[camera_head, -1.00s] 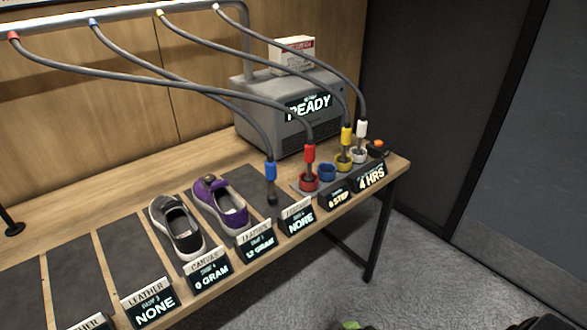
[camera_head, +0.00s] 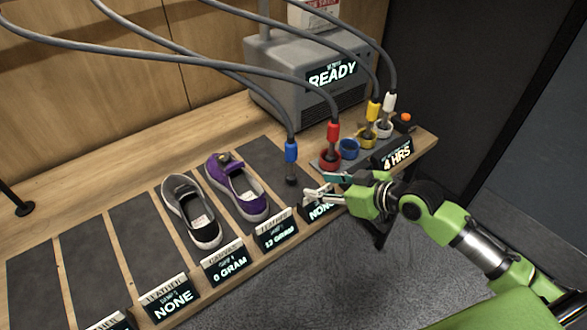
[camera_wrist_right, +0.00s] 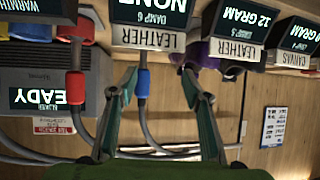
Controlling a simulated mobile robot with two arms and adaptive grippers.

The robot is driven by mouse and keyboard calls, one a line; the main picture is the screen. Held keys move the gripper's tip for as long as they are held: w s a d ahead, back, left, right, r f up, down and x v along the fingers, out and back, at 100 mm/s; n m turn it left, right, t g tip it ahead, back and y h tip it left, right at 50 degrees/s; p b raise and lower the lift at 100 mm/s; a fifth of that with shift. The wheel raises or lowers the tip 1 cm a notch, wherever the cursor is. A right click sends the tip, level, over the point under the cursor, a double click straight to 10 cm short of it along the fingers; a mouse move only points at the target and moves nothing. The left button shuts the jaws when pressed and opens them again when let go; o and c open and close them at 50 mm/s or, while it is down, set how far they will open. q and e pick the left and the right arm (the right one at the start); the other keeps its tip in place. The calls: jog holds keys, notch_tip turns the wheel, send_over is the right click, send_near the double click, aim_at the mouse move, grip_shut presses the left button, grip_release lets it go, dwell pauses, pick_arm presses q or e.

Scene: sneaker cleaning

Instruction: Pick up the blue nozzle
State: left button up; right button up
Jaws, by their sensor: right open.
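The blue nozzle (camera_head: 291,152) hangs upright on its grey hose, its dark tip over the dark mat right of the purple sneaker (camera_head: 237,188). It also shows in the right wrist view (camera_wrist_right: 141,83). My right gripper (camera_head: 318,187) is open and empty, in front of and a little to the right of the nozzle in the head view. In the upside-down wrist view the nozzle appears between the two fingers (camera_wrist_right: 160,75), close to the left one; I cannot tell the exact depth gap. My left gripper is not in view.
Red (camera_head: 333,133), yellow (camera_head: 372,111) and white (camera_head: 390,102) nozzles stand in holders at the right, beside an empty blue ring (camera_head: 348,148). A grey machine (camera_head: 315,90) reads READY. Label signs (camera_head: 276,232) line the front edge. A grey sneaker (camera_head: 192,212) lies left.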

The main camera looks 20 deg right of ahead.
jog(key=t, duration=0.1)
send_near(296, 150)
jog(key=shift+y, duration=0.3)
jog(key=p+x, duration=0.2)
jog(key=x, duration=0.3)
jog(key=shift+w+f, duration=0.15)
jog(key=shift+w, duration=0.2)
jog(key=shift+w+a+f, duration=0.2)
jog(key=shift+w+f, duration=0.1)
jog(key=shift+w, duration=0.1)
jog(key=shift+w+a+f+p, duration=0.15)
jog(key=shift+w+a+p, duration=0.15)
jog(key=shift+w+p, duration=0.15)
jog(key=p+x, duration=0.1)
jog(key=x, duration=0.3)
jog(key=shift+f, duration=0.15)
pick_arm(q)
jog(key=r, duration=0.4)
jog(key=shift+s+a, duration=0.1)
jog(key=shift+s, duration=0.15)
pick_arm(e)
grip_shut()
